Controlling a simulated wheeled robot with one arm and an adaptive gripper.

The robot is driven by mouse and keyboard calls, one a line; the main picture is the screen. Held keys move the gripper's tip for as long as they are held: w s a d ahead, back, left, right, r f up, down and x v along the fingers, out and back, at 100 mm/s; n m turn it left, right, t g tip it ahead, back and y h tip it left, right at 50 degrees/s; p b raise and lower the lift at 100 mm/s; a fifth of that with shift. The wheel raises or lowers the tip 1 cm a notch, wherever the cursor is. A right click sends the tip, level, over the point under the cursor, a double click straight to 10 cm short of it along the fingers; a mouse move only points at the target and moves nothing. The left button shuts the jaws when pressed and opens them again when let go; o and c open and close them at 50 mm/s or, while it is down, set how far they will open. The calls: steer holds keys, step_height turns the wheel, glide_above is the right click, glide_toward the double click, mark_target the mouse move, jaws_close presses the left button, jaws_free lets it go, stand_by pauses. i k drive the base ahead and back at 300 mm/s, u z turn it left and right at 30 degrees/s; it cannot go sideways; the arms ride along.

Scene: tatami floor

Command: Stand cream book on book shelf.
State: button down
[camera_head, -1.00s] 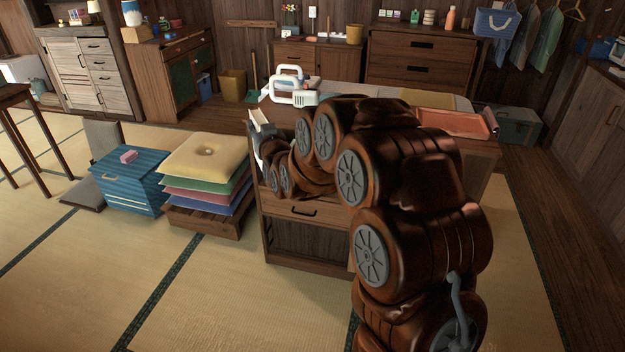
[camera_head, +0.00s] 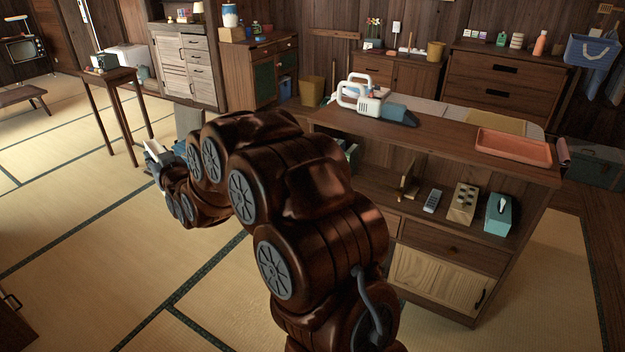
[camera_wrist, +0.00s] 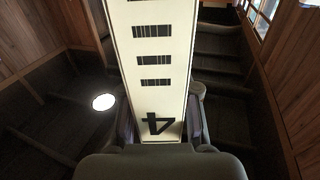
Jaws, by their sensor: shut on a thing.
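In the wrist view, a cream book (camera_wrist: 158,70) with dark bar marks and a black "4" stands between the fingers of my gripper (camera_wrist: 160,128). My gripper is shut on it. In the head view, my gripper (camera_head: 158,160) is at the left end of my arm, over the tatami, and a small pale part of what it holds shows. A wooden counter (camera_head: 470,142) has an open shelf (camera_head: 385,203) under its top. I cannot tell whether this is the book shelf. My arm hides the counter's left part.
On the open shelf are a brass-coloured stand (camera_head: 408,188), a remote (camera_head: 432,201), a block with holes (camera_head: 462,203) and a teal box (camera_head: 498,214). A vacuum (camera_head: 378,102) and an orange tray (camera_head: 512,147) lie on top.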

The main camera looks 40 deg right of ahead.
mark_target(363, 180)
steer(key=u, duration=0.25)
steer(key=i, duration=0.85)
steer(key=z, duration=1.4)
